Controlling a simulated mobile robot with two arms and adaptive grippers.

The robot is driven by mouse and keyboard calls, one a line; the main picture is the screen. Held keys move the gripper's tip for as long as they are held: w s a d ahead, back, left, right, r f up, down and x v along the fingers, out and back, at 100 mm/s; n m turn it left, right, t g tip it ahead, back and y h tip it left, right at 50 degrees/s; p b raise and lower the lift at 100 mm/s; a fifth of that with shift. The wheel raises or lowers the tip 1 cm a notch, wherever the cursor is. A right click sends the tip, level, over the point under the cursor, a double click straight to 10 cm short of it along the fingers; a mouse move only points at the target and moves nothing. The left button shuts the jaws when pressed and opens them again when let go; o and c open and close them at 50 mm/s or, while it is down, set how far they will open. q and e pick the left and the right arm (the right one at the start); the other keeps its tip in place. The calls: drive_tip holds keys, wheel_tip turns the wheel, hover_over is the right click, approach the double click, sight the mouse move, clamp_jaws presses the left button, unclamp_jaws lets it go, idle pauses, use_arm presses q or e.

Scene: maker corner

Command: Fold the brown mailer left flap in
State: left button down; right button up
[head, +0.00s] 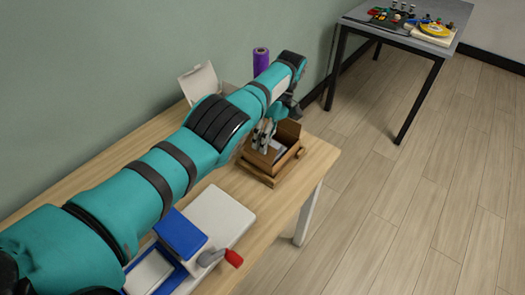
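The brown mailer (287,158) is a small open box on the wooden table, sitting in a low wooden frame (262,177). One brown flap (289,130) stands up at its far side. A greyish thing shows inside it. My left arm reaches across the table from the lower left. My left gripper (264,137) points down at the mailer's left side, over or at its edge. I cannot tell whether the fingers touch it or how far apart they are. The gripper and arm hide the left part of the mailer, so the left flap is not clear. My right gripper is out of view.
A purple cylinder (261,60) and an open white box (199,83) stand behind my arm by the wall. Near the front are a white board (228,217), a blue box (180,233) and a red-handled tool (233,258). A grey table (372,27) with several items stands far right.

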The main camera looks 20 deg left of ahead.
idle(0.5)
use_arm(q)
drive_tip(key=c, duration=1.5)
unclamp_jaws()
drive_tip(key=shift+c, duration=0.2)
